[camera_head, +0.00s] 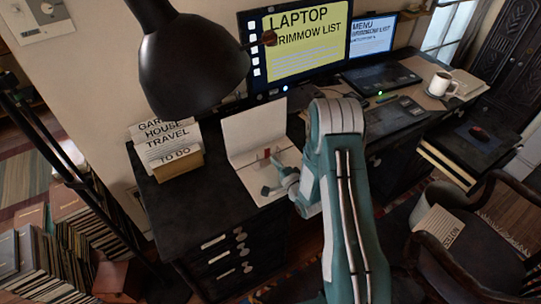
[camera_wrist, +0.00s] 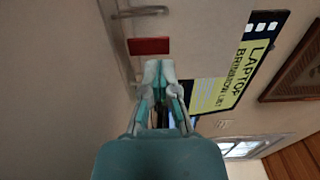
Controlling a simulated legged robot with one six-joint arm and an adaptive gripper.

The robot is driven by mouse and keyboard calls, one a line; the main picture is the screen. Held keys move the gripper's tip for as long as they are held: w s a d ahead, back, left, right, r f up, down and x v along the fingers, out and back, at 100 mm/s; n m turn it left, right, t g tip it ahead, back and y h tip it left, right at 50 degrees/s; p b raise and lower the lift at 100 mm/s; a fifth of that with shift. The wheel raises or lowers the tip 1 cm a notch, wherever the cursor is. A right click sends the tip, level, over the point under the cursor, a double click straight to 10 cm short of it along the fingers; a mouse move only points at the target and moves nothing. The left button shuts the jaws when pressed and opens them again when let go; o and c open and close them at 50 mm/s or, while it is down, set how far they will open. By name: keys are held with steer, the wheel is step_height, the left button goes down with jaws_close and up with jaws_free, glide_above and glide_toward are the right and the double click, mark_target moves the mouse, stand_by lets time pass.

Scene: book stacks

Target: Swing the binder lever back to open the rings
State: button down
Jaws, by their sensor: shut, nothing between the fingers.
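An open white binder (camera_head: 254,130) sits on the dark desk, one cover standing up at the back. Its small red lever (camera_head: 267,153) shows near the fold in the head view. In the wrist view the red lever (camera_wrist: 149,46) is a flat red block just beyond my fingertips, with a metal ring (camera_wrist: 140,11) above it in the picture. My gripper (camera_wrist: 158,72) is shut and empty, and a small gap shows between its tips and the lever in the picture. In the head view my gripper (camera_head: 272,188) is over the binder's near part; its contact with the binder is unclear.
A card box (camera_head: 178,166) stands left of the binder. A black lamp (camera_head: 190,62) hangs in front. A monitor (camera_head: 300,40), a laptop (camera_head: 382,75) and a white mug (camera_head: 443,84) stand at the back. A wooden chair (camera_head: 440,262) is at right.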

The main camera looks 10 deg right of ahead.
mark_target(267, 150)
steer(key=shift+x, duration=1.65)
steer(key=shift+w+r+g, duration=0.1)
steer(key=shift+r+g, duration=0.05)
steer(key=shift+g, duration=0.35)
steer(key=shift+w+a+r+g+h, duration=0.15)
steer(key=shift+w+r+g+h, duration=0.2)
steer(key=shift+g, duration=0.55)
steer(key=shift+w+a+g+h, duration=0.15)
steer(key=shift+w+g+h, duration=0.35)
steer(key=shift+g, duration=0.7)
steer(key=shift+w+a+f+g, duration=0.1)
steer(key=shift+w+g, duration=0.3)
steer(key=shift+g, duration=0.5)
steer(key=shift+w+a+f, duration=0.1)
steer(key=shift+w+a, duration=0.05)
steer(key=shift+w, duration=0.25)
